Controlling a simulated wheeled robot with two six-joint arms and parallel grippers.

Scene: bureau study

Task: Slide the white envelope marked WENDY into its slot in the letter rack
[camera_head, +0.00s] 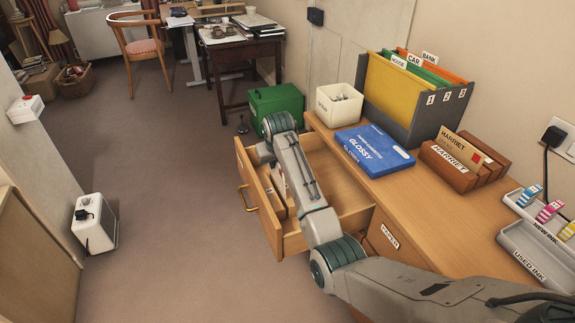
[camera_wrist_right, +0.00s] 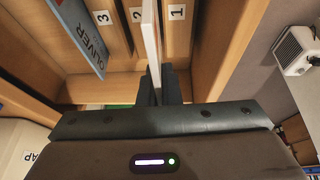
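A thin white envelope (camera_wrist_right: 150,35) stands edge-on in the right wrist view, its marking not readable. The dark fingers of my right gripper (camera_wrist_right: 159,88) are close together around its near end and look shut on it. In the head view my right arm reaches down into the open drawer (camera_head: 350,196), and its gripper is mostly hidden there. The wooden letter rack (camera_head: 446,172) stands on the desk top, labelled HARRIET in front, with a tan HARRIET envelope (camera_head: 462,151) in it. My left gripper is not in view.
The drawer has compartments numbered 1 and 3; a blue OLIVER envelope (camera_wrist_right: 78,33) stands to the left. On the desk are a blue GLOSSY box (camera_head: 373,150), a grey file holder (camera_head: 400,108), a white bin (camera_head: 339,104) and ink trays (camera_head: 535,245). A green box (camera_head: 275,104) stands behind.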

